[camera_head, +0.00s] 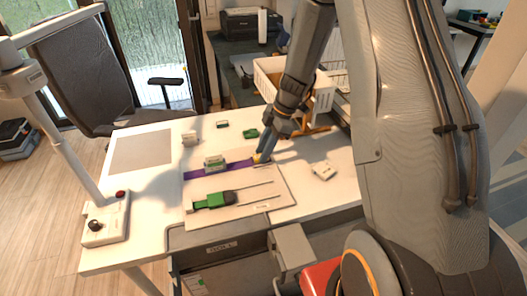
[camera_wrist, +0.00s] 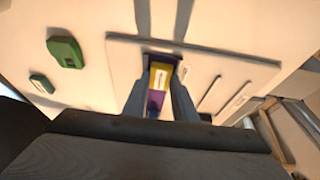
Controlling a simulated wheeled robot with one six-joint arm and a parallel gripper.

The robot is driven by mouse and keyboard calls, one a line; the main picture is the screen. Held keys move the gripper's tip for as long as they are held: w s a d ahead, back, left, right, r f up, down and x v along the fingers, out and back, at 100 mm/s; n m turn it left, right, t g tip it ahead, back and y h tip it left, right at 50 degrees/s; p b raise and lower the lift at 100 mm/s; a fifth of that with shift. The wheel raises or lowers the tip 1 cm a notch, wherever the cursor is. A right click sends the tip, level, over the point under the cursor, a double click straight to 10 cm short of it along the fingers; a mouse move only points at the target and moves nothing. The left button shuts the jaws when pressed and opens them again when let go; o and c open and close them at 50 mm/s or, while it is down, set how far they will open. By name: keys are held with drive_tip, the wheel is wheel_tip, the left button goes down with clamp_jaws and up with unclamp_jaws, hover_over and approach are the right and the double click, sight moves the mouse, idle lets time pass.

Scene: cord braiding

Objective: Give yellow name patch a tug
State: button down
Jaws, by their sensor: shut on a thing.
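The yellow name patch (camera_wrist: 160,76) lies on the end of a purple strap (camera_wrist: 156,100), between the two fingers of my gripper (camera_wrist: 162,84). In the head view the purple strap (camera_head: 239,166) runs across a pale board (camera_head: 240,206) on the table. My gripper (camera_head: 263,157) points down at the strap's right end and is shut on the yellow patch.
A green-and-black tool (camera_head: 214,200) lies on the board, in front of the strap. A grey-green block (camera_head: 214,163) sits on the strap. Small green parts (camera_head: 250,133) and a pale block (camera_head: 323,171) lie nearby. A white basket (camera_head: 273,76) stands behind, and a lamp base (camera_head: 106,222) at left.

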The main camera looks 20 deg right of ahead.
drive_tip(key=shift+f, duration=0.2)
drive_tip(key=c, duration=1.4)
unclamp_jaws()
drive_tip(key=shift+o, duration=0.2)
drive_tip(key=shift+o, duration=0.8)
drive_tip(key=shift+s+f, duration=0.1)
drive_tip(key=shift+s, duration=0.1)
drive_tip(key=shift+w+p+v, duration=0.2)
drive_tip(key=shift+p+v, duration=1)
drive_tip(key=shift+v, duration=1.95)
drive_tip(key=shift+a, duration=0.1)
drive_tip(key=s+a+r+m+h, duration=0.1)
drive_tip(key=s+r+m, duration=0.2)
drive_tip(key=s+m, duration=0.3)
drive_tip(key=s+a+r+m+h, duration=0.1)
drive_tip(key=s+r+m+h, duration=0.1)
drive_tip(key=s+m, duration=0.4)
drive_tip(key=s+a+r+m+t+h, duration=0.1)
drive_tip(key=s+r+m, duration=0.3)
drive_tip(key=s, duration=0.5)
drive_tip(key=shift+r+m+h, duration=0.25)
drive_tip(key=shift+m+h, duration=0.05)
drive_tip(key=shift+m, duration=0.7)
